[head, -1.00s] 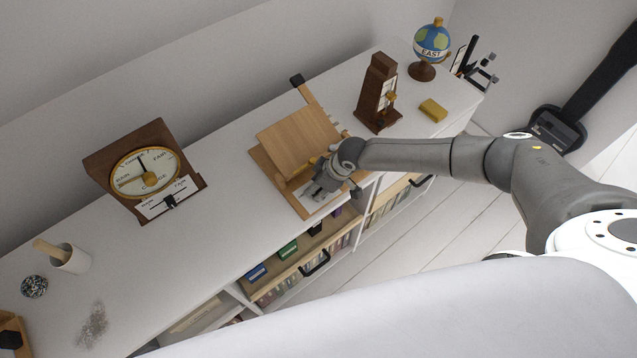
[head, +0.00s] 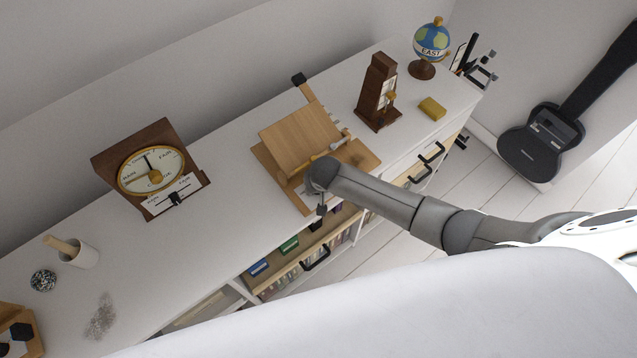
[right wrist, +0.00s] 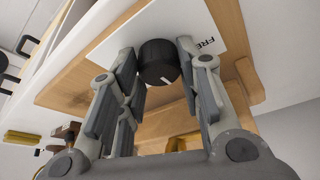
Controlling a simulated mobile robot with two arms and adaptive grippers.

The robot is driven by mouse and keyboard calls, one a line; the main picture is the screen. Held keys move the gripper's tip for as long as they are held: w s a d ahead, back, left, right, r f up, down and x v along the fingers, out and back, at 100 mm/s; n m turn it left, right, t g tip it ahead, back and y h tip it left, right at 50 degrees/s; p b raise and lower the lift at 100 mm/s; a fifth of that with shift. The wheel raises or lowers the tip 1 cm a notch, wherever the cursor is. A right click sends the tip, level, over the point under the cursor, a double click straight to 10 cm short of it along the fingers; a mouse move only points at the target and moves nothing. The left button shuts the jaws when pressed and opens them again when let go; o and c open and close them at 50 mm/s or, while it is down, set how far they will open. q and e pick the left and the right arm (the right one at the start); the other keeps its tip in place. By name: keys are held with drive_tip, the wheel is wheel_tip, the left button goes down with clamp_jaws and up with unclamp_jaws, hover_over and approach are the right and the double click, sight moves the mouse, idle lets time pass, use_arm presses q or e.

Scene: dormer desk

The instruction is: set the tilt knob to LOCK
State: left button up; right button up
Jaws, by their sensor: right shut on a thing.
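The tilt knob (right wrist: 157,63) is black and round with a white pointer line, which points toward the bottom of the right wrist view, slightly right. It sits on a white card (right wrist: 120,42) where the letters "FRE" can be read; the LOCK marking is not visible. My right gripper (right wrist: 159,58) has one finger on each side of the knob and is shut on it. In the head view, the wooden book stand (head: 300,137) has a tilted board, and my right gripper (head: 322,200) is at its front, mostly hidden under my wrist. My left gripper is not in view.
A dark wooden barometer (head: 150,170) stands to the left, a metronome (head: 377,92) and a globe (head: 431,45) to the right. A yellow block (head: 432,109) lies near the metronome. Open drawers (head: 300,250) are below the front edge.

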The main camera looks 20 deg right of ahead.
drive_tip(key=m+h, duration=0.1)
drive_tip(key=m, duration=0.1)
drive_tip(key=m+h, duration=0.1)
drive_tip(key=m, duration=0.2)
drive_tip(key=shift+a+m+g, duration=0.2)
drive_tip(key=shift+m+g, duration=0.1)
drive_tip(key=shift+g, duration=0.1)
drive_tip(key=m, duration=0.2)
drive_tip(key=shift+w+m+g+h+b, duration=0.1)
drive_tip(key=shift+m+g+h+b, duration=0.2)
drive_tip(key=shift+h+b, duration=0.1)
drive_tip(key=shift+m+g+h+b, duration=0.3)
drive_tip(key=shift+m+h+b, duration=0.15)
drive_tip(key=shift+m, duration=0.75)
drive_tip(key=shift+w, duration=0.1)
drive_tip(key=o, duration=1)
drive_tip(key=shift+o, duration=0.2)
